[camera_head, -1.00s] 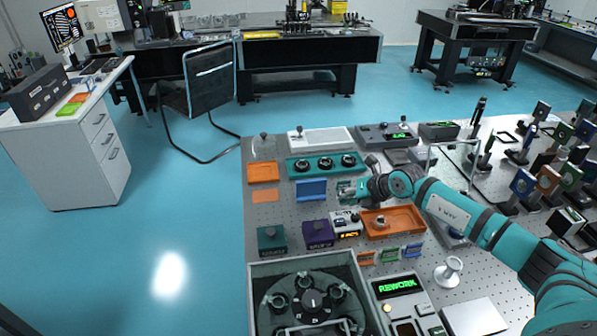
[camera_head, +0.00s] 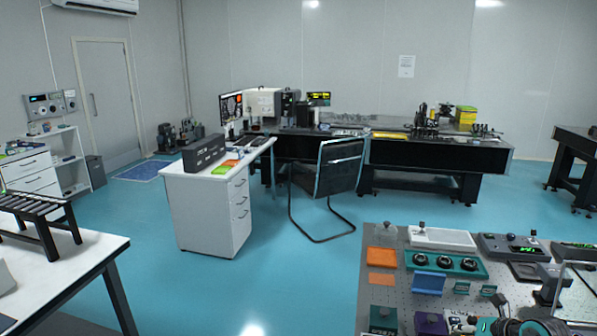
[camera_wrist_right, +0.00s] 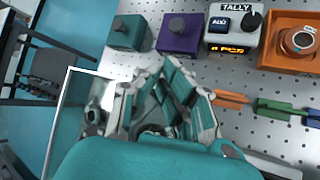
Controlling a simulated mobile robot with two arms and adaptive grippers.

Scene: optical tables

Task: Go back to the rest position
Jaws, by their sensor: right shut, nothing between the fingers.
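My right gripper (camera_wrist_right: 172,75) shows in the right wrist view, shut with nothing between its fingers. It is over the perforated optical table (camera_wrist_right: 130,65), below a teal block (camera_wrist_right: 128,32) and a purple block (camera_wrist_right: 178,34) in the picture, with no contact visible. In the head view, part of my right arm shows at the bottom edge; its gripper cannot be made out there. My left gripper is in neither view.
The TALLY box (camera_wrist_right: 234,28) and an orange tray (camera_wrist_right: 268,55) with a round part stand at the upper right of the wrist view. In the head view, a white desk (camera_head: 205,205), a chair (camera_head: 338,170) and a white table (camera_head: 90,262) stand around clear blue floor.

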